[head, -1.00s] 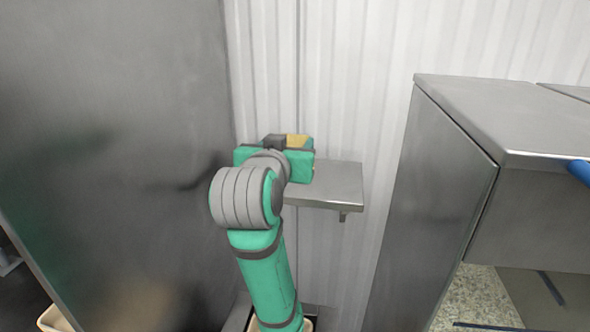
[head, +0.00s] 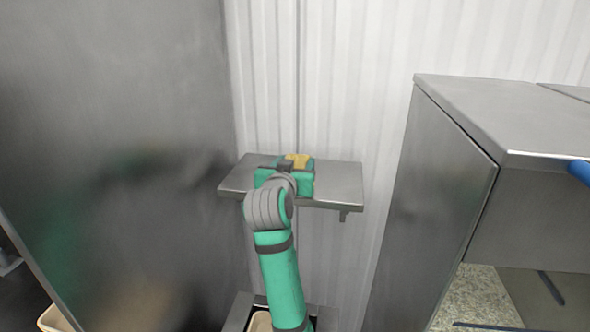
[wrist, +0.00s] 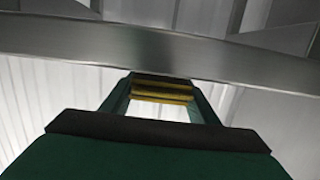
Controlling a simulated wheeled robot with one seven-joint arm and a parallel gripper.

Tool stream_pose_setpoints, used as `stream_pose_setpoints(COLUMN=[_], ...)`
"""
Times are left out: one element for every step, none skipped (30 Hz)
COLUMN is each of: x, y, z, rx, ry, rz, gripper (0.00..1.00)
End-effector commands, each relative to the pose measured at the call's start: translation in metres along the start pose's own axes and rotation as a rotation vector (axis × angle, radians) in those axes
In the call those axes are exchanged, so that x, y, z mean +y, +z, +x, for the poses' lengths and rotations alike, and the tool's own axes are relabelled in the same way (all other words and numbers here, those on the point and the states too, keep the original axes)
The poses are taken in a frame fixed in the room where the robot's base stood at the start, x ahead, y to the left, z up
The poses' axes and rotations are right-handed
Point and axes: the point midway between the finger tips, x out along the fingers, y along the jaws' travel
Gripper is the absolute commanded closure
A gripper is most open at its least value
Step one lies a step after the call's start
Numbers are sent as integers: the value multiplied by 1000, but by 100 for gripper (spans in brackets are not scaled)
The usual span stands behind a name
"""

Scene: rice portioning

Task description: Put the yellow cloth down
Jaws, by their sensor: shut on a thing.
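The yellow cloth (head: 298,159) shows as a small patch just beyond my gripper in the head view. In the wrist view the cloth (wrist: 161,91) appears as folded yellow layers between the fingertips. My gripper (wrist: 161,95) is shut on the cloth. In the head view my gripper (head: 290,166) is over the small metal wall shelf (head: 338,183), near its middle. Much of the cloth is hidden behind my gripper and wrist. I cannot tell whether the cloth touches the shelf. The shelf's edge (wrist: 200,54) crosses the wrist view just beyond the fingertips.
A tall steel panel (head: 120,120) stands close on the left. A steel cabinet (head: 430,190) stands on the right. A corrugated white wall (head: 330,90) is behind the shelf. The shelf's left and right ends are bare. A pale container (head: 260,321) sits below.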

Motion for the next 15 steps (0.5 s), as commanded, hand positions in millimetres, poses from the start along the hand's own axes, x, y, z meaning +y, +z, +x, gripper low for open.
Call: stream_pose_setpoints(x=[1,1,0,0,0,0,0,0,0,0,0,0,0,0,0], y=[9,12,15,16,16,16,15,15,15,15,16,16,17,18,18], z=[1,2,2,2,2,2,2,2,2,2,2,2,2,2,2], rx=[-2,-2,0,1,1,2,2,2,2,1,1,1,1,0,0], ry=[2,1,1,1,0,0,0,0,0,0,0,0,0,0,0], rz=[0,-1,-1,-1,-1,-1,0,0,0,0,0,0,0,0,0], gripper=[67,67,67,67,67,67,67,67,67,67,67,67,67,67,41])
